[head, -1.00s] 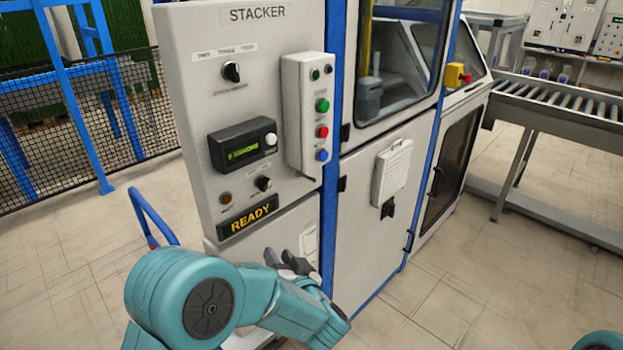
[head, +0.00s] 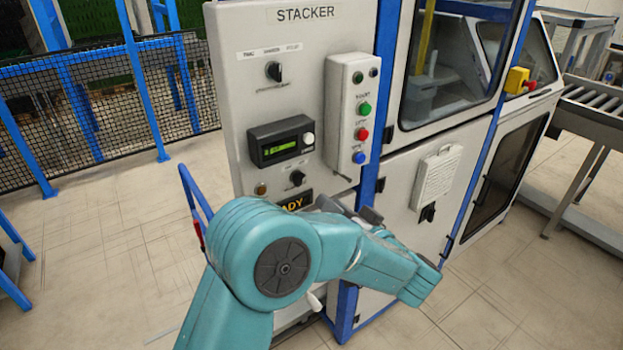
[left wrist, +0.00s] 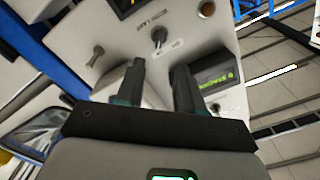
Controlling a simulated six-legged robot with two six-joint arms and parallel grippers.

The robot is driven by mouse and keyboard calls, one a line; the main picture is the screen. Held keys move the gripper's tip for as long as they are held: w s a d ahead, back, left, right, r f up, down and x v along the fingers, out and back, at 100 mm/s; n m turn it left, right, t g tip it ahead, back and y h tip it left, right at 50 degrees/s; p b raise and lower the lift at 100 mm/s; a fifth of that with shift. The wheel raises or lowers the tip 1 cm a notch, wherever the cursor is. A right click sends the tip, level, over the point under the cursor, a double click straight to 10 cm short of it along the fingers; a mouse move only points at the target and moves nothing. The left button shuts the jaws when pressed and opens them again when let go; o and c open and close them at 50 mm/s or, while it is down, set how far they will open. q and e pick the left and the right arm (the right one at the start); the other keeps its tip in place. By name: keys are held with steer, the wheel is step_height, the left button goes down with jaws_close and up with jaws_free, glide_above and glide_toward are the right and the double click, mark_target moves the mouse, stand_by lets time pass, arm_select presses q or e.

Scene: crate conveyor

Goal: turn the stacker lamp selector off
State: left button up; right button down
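The black selector (head: 297,177) is on the lower part of the stacker panel, beside a small amber lamp (head: 260,189). In the left wrist view the panel appears upside down, with the selector (left wrist: 158,36) near the top centre and the lamp (left wrist: 206,9) to its right. A second black selector (head: 274,72) is higher on the panel. My left gripper (head: 352,210) is in front of the panel, below and right of the lower selector. Its fingers (left wrist: 160,88) are apart and empty, and do not touch the selector. My right gripper is out of view.
A display unit (head: 281,141) is above the lower selector. A pushbutton box (head: 350,115) sticks out to its right. My arm partly covers the READY sign (head: 296,203). A blue post and cabinet door (head: 400,195) are to the right. Open floor is at left.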

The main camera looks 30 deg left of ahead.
mark_target(303, 180)
arm_select(q)
steer(key=p+x, duration=0.2)
steer(key=x, duration=0.8)
jaws_close()
